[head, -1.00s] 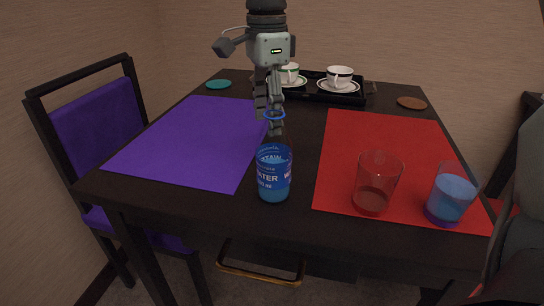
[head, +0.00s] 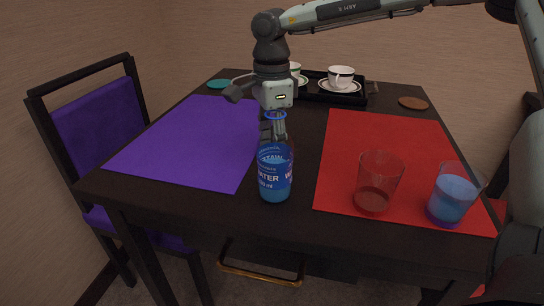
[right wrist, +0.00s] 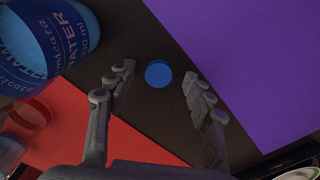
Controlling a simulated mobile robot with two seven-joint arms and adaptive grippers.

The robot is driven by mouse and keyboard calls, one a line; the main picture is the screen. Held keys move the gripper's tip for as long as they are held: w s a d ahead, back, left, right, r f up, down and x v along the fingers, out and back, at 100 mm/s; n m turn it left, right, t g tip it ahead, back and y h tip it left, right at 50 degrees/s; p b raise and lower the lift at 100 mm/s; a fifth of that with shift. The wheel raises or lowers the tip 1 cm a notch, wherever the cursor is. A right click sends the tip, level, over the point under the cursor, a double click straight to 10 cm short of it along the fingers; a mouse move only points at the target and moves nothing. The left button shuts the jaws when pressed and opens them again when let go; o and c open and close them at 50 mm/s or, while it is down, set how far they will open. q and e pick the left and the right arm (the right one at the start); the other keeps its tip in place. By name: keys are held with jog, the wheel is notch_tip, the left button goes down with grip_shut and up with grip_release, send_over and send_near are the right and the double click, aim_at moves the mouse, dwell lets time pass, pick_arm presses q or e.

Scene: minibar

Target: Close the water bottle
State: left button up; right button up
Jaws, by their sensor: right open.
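The water bottle (head: 274,175), clear with a blue label, stands upright near the table's front edge, between the purple and red mats. A blue ring (head: 275,115) shows at the top of its neck. The bottle also shows in the right wrist view (right wrist: 45,40), at the upper left. A round blue cap (right wrist: 158,73) lies on the dark tabletop between the fingers of my right gripper in that view. My right gripper (head: 270,128) is open, pointing down just behind the bottle; its fingers are partly hidden by the neck. The left gripper is not in view.
The purple mat (head: 190,140) is bare. A black tray (head: 318,95) with cups is at the back. Coasters (head: 219,84) (head: 412,103) lie near the far corners.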

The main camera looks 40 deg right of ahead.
jog(key=shift+f, duration=0.1)
jog(key=c, duration=0.7)
notch_tip(320, 180, up, 10)
dwell(0.6)
